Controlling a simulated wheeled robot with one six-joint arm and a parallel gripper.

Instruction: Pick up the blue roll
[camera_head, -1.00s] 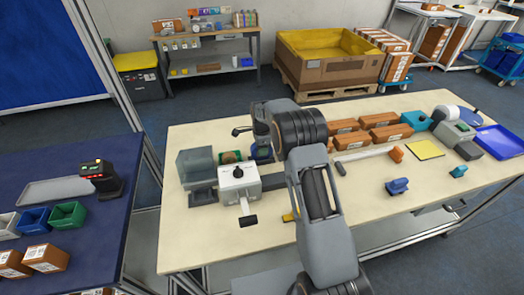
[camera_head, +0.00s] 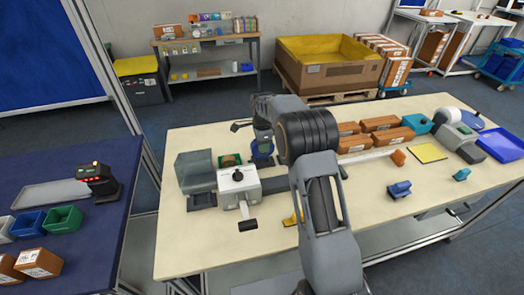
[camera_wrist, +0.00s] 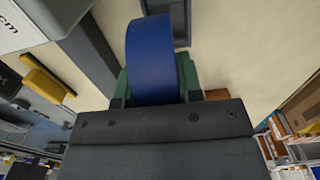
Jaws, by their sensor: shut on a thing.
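The blue roll (camera_head: 263,148) is at the back left of the light worktable, right of a brown roll on a green holder (camera_head: 230,159). My gripper (camera_head: 262,136) is above it, partly hidden by my own arm. In the wrist view the blue roll (camera_wrist: 152,55) stands between the green fingers of my gripper (camera_wrist: 155,90), which are shut on it. Its lower part is hidden by the dark gripper body. I cannot tell whether it is clear of its support.
A white box machine with a lever (camera_head: 238,185) and a grey translucent container (camera_head: 195,172) stand close on the left. Brown boxes (camera_head: 380,124) are to the right. A yellow-handled tool (camera_head: 292,219) lies in front. The front of the table is mostly clear.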

